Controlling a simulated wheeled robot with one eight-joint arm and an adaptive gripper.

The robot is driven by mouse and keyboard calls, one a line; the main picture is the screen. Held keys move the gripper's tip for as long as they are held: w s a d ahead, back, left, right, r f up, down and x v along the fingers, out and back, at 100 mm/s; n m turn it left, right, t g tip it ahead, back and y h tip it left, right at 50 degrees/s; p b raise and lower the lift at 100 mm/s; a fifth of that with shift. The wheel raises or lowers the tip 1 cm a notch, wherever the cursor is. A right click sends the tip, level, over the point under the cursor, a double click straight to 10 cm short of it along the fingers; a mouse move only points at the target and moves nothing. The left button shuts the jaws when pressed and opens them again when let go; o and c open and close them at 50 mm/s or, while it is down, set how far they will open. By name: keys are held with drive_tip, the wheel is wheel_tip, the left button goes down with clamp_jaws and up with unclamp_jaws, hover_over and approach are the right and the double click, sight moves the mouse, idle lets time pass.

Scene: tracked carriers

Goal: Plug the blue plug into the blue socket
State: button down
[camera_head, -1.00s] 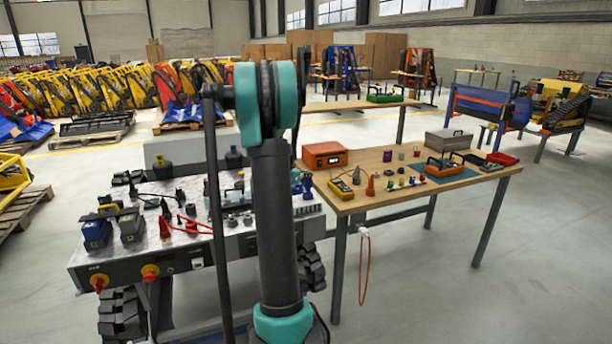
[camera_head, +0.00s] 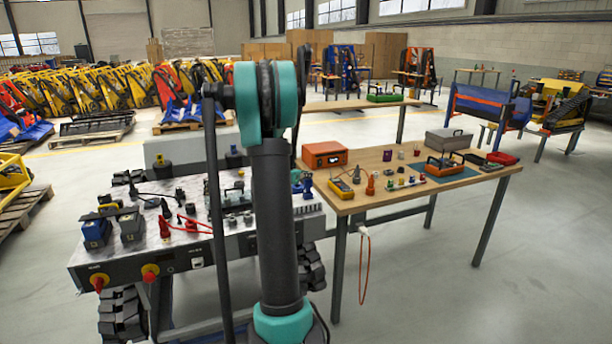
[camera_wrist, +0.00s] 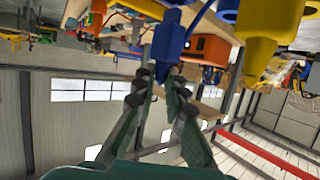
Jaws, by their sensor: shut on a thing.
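My gripper (camera_wrist: 157,78) is shut on the blue plug (camera_wrist: 171,38) in the wrist view. In the head view my upright arm hides most of my gripper. A small blue piece (camera_head: 305,187) shows just right of the arm, over the right end of the carrier's top; I cannot tell whether it is the held plug or a socket.
The tracked carrier's metal top (camera_head: 150,250) bears red and black connectors, a blue box (camera_head: 96,233) and a dark box (camera_head: 131,228). A large yellow connector (camera_wrist: 262,40) is close right of the plug. The wooden table (camera_head: 385,203) with an orange case (camera_head: 325,155) stands to the right.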

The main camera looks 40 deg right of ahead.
drive_tip(key=shift+f, duration=1.25)
idle(0.9)
drive_tip(key=c, duration=1.5)
unclamp_jaws()
drive_tip(key=v, duration=1.2)
drive_tip(key=shift+a, duration=0.1)
drive_tip(key=s+a+f+n+y, duration=0.4)
drive_tip(key=s+a, duration=0.4)
drive_tip(key=a, duration=0.3)
drive_tip(key=s+a+f+n+y, duration=0.4)
drive_tip(key=s+a, duration=0.4)
drive_tip(key=a, duration=0.2)
drive_tip(key=s+a+f+n+y, duration=0.5)
drive_tip(key=s+a, duration=0.3)
drive_tip(key=a, duration=0.3)
drive_tip(key=shift+s+a+f+n+g, duration=0.15)
drive_tip(key=shift+a+f+n+g, duration=0.25)
drive_tip(key=shift+f+n, duration=0.15)
